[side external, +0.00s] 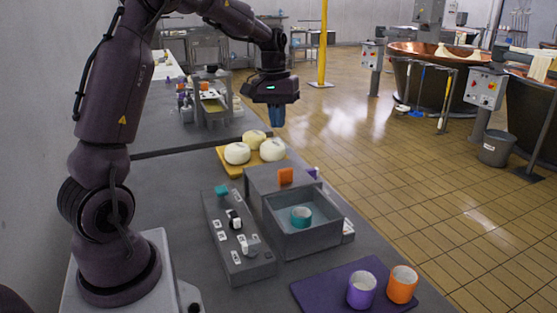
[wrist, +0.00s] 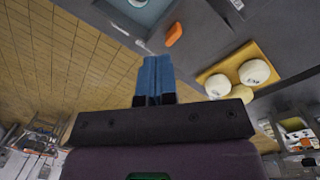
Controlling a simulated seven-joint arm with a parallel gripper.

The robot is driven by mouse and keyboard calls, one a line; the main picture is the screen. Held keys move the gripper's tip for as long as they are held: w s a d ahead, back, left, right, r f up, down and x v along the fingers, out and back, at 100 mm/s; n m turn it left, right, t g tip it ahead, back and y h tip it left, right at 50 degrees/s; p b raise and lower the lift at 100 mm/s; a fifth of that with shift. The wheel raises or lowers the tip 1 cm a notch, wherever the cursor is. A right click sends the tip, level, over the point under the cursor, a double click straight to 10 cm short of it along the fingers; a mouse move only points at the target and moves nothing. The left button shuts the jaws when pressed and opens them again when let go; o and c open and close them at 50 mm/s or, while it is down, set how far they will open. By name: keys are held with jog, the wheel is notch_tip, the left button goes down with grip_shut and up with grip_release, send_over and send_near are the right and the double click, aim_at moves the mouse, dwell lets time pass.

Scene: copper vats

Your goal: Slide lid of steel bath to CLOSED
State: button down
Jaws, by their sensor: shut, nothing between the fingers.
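The steel bath (side external: 303,241) is a grey open-topped box in the side view, with a teal cup (side external: 301,216) inside. Its grey lid (side external: 262,179) sits over the far end and leaves the near part open. An upright orange handle (side external: 286,176) stands on the lid; it also shows in the wrist view (wrist: 174,34). The bath is cut off at the top of the wrist view, with part of the teal cup (wrist: 139,3). My gripper (side external: 277,124) is above and beyond the lid, apart from the handle. Its blue fingers (wrist: 156,62) are shut and empty.
White cheeses (side external: 237,153) sit on a yellow board (side external: 229,167) behind the bath. A grey switch panel (side external: 246,267) stands left of it. A purple mat (side external: 322,292) in front holds a purple cup (side external: 362,290) and an orange cup (side external: 402,284).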

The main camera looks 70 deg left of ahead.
jog(key=w+a+f+n+h, duration=0.2)
jog(key=a+f+n, duration=0.15)
jog(key=a, duration=0.35)
jog(key=w+a+f+n+h, duration=0.1)
jog(key=a+f+n, duration=0.1)
jog(key=a+n, duration=0.45)
jog(key=m, duration=0.1)
send_over(276, 176)
jog(key=a, duration=0.2)
notch_tip(276, 176, down, 10)
jog(key=shift+d+r, duration=0.1)
jog(key=shift+r, duration=0.05)
jog(key=shift+d+r, duration=0.2)
jog(key=shift+d, duration=1.6)
jog(key=shift+d, duration=0.1)
jog(key=d, duration=1.5)
jog(key=shift+d, duration=0.4)
jog(key=shift+d+f, duration=0.1)
